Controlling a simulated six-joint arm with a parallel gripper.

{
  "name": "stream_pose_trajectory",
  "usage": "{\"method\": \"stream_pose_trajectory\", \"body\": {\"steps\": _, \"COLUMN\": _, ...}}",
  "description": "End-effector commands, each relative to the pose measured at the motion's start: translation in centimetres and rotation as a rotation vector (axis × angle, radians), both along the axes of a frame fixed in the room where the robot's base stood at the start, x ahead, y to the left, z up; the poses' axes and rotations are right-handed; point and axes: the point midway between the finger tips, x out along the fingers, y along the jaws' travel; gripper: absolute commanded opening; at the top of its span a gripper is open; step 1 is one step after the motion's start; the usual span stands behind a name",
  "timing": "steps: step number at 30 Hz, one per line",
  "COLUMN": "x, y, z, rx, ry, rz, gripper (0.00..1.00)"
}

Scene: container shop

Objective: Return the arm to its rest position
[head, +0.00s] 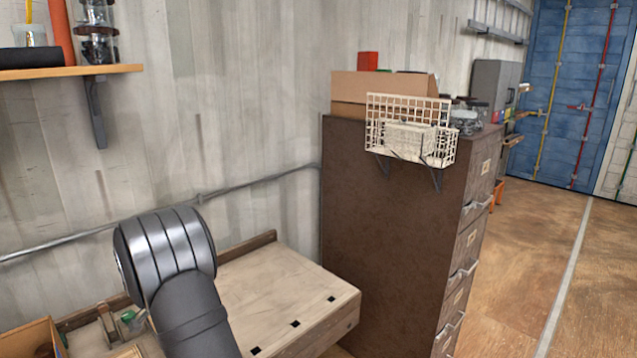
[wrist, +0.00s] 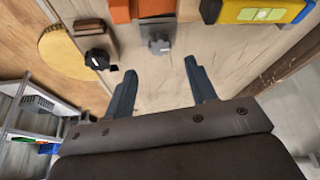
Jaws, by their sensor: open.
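My gripper (wrist: 160,68) shows in the wrist view with its two dark fingers spread apart. Nothing is between the fingers, and pale bench top lies beyond them. In the head view my dark arm (head: 195,310) rises at the lower left in front of the wooden workbench (head: 285,285). My gripper does not show in the head view.
In the wrist view, a black knob-like part (wrist: 97,59), a grey fitting (wrist: 159,40) and a yellow-and-blue object (wrist: 262,11) lie beyond the fingers. In the head view, a brown cabinet (head: 395,230) with a wire basket (head: 410,130) stands right of the bench. A shelf (head: 60,74) is upper left.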

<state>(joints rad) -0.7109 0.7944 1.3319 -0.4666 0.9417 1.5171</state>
Motion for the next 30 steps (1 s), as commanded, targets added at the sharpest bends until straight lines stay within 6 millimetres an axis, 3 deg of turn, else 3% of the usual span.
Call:
{"method": "stream_pose_trajectory", "body": {"steps": 6, "x": 1.3, "y": -0.9, "z": -3.9, "rx": -0.001, "ry": 0.002, "rz": -0.001, "gripper": 0.52}}
{"method": "stream_pose_trajectory", "body": {"steps": 12, "x": 2.1, "y": -1.2, "z": -5.9, "rx": 0.000, "ry": 0.000, "rz": 0.001, "gripper": 0.52}}
{"method": "stream_pose_trajectory", "body": {"steps": 18, "x": 2.3, "y": -1.4, "z": -6.5, "rx": 0.000, "ry": 0.000, "rz": 0.001, "gripper": 0.52}}
{"method": "stream_pose_trajectory", "body": {"steps": 30, "x": 2.1, "y": -1.2, "z": -5.8, "rx": 0.001, "ry": -0.002, "rz": 0.003, "gripper": 0.52}}
